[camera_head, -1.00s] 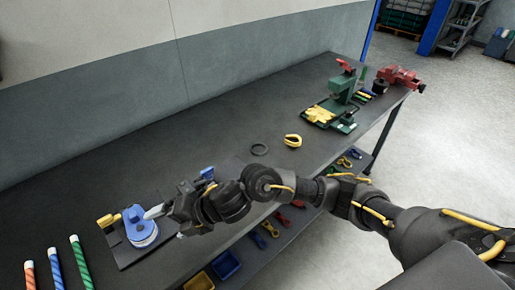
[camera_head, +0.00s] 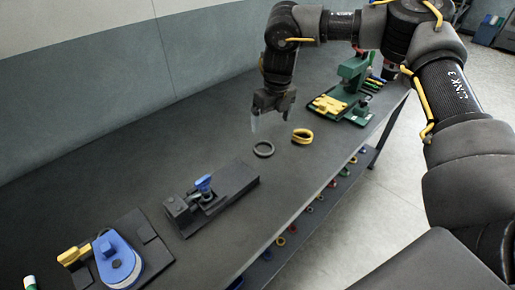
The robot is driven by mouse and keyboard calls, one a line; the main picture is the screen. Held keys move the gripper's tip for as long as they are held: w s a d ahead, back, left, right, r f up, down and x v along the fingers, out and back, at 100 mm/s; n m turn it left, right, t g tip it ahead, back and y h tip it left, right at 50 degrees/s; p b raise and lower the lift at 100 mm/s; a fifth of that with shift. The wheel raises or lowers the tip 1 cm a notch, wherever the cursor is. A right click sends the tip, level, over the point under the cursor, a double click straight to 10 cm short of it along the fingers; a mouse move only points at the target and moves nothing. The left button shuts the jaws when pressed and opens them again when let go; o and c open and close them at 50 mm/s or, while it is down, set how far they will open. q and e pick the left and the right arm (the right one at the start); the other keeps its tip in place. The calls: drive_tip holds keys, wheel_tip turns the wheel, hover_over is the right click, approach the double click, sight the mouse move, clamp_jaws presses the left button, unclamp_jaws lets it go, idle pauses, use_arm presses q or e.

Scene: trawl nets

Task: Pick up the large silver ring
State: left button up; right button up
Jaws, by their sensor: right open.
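A grey ring (camera_head: 264,149), the only silver-like ring I see, lies flat on the dark workbench (camera_head: 215,125), left of the yellow rings. My right gripper (camera_head: 268,120) hangs pointing down above and just behind the ring in the picture. Its jaws are open and empty, with a pale finger on the left side. It appears apart from the ring; the exact height is hard to judge. My left gripper is not in view.
Yellow rings (camera_head: 302,136) lie close to the right of the grey ring. A green press (camera_head: 352,85) with yellow parts stands further right. A dark fixture with a blue lever (camera_head: 203,183) and a blue round device (camera_head: 118,262) are nearer. Bench left of the ring is clear.

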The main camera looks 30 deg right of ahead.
drive_tip(key=p, duration=0.1)
hover_over(264, 149)
drive_tip(key=s, duration=0.1)
wheel_tip(264, 149, down, 5)
drive_tip(key=shift+s+f, duration=0.1)
drive_tip(key=shift+s+d, duration=0.1)
drive_tip(key=shift+s, duration=0.1)
drive_tip(key=shift+w+f+p, duration=0.1)
drive_tip(key=shift+f+p, duration=0.2)
drive_tip(key=f, duration=0.2)
drive_tip(key=w+f+p, duration=0.1)
drive_tip(key=shift+f, duration=0.75)
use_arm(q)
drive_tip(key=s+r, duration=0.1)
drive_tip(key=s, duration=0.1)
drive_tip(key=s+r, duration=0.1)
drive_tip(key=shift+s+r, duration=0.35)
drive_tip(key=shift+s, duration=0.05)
